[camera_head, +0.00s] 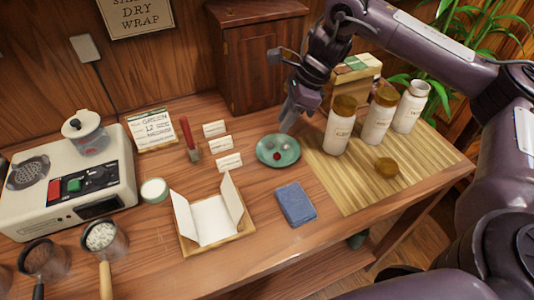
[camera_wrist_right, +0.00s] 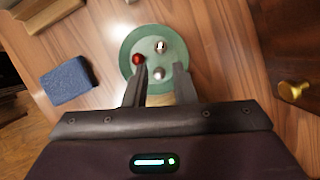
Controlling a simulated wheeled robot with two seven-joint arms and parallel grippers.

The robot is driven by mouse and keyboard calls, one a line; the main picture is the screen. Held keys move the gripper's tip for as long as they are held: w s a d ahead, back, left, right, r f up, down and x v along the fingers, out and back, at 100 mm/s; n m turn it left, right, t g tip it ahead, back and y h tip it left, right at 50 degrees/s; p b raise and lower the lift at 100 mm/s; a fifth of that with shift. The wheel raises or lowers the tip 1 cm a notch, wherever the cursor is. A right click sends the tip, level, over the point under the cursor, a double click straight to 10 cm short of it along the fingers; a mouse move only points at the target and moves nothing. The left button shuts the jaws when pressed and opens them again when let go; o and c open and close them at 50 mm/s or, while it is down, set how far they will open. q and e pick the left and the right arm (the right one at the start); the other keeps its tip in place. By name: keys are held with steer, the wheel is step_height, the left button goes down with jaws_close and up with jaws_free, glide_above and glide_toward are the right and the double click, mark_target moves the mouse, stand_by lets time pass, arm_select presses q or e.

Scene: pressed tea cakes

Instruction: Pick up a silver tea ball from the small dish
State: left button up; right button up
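A small green dish (camera_head: 263,151) sits on the wooden table near the middle in the head view. In the right wrist view the green dish (camera_wrist_right: 172,33) holds a red ball (camera_wrist_right: 138,58) and two silver balls, one farther (camera_wrist_right: 161,46) and one nearer (camera_wrist_right: 159,73). My right gripper (camera_wrist_right: 155,82) is open above the dish, its two fingers on either side of the nearer silver ball. I cannot tell whether they reach down to it. In the head view my right gripper (camera_head: 288,116) comes down over the dish's back edge. My left gripper is not in view.
A blue cloth block (camera_head: 295,203) and a paper-lined wooden tray (camera_head: 212,222) lie in front of the dish. White jars (camera_head: 340,130) stand on a slatted mat (camera_head: 350,180) to the right. Small cards (camera_head: 229,161) stand to the left.

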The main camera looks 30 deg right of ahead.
mark_target(274, 148)
steer(key=shift+s+a+f, duration=0.1)
steer(key=shift+a+f, duration=0.05)
steer(key=shift+f, duration=0.5)
steer(key=p+x, duration=0.1)
steer(key=x, duration=0.5)
steer(key=shift+f, duration=0.2)
jaws_close()
